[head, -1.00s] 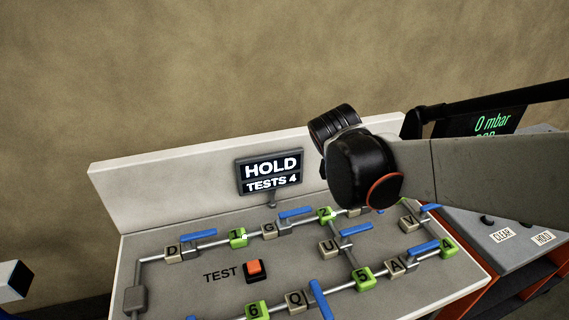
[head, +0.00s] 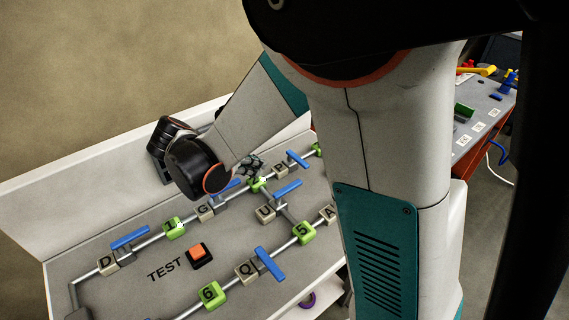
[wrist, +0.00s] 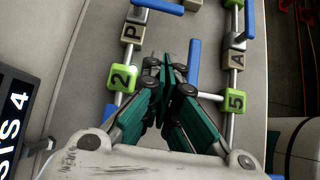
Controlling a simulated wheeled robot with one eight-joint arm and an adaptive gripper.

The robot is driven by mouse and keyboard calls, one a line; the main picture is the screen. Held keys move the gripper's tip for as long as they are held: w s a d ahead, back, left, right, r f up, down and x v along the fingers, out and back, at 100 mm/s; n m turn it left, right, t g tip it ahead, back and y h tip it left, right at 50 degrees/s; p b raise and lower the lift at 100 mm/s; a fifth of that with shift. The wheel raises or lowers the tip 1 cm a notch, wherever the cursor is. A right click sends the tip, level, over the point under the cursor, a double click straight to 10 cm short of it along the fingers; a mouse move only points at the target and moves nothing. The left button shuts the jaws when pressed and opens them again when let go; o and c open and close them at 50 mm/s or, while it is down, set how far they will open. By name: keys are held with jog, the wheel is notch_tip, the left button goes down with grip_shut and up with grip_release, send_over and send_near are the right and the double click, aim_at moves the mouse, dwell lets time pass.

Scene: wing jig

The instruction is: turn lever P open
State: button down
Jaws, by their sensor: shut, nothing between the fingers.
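Block P (head: 281,168) sits on the far pipe run in the head view, and its blue lever (head: 298,159) lies across the pipe. In the wrist view, block P (wrist: 133,33) is at top left, and its lever (wrist: 158,6) is partly cut off by the top edge. My gripper (head: 254,164) is small in the head view, over the panel near green block 2. In the wrist view my gripper (wrist: 165,72) has its fingers together with nothing between them. It is between block 2 and U's lever, apart from P's lever.
Green block 2 (wrist: 122,78) is left of my fingers, and U's blue lever (wrist: 194,65) is close on their right. Block A (wrist: 236,60) and block 5 (wrist: 235,100) line the other pipe. The orange TEST button (head: 198,253) is at the near left. My arm hides the panel's right side.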

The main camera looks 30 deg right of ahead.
aim_at(297, 162)
jog(key=b+x, duration=0.3)
jog(key=x, duration=0.6)
jog(key=shift+d+f, duration=0.2)
jog(key=shift+f, duration=0.05)
jog(key=d, duration=0.2)
jog(key=d+b, duration=0.1)
jog(key=shift+w+d+f, duration=0.15)
jog(key=shift+w, duration=0.15)
jog(key=shift+w+d, duration=0.15)
jog(key=shift+d, duration=0.35)
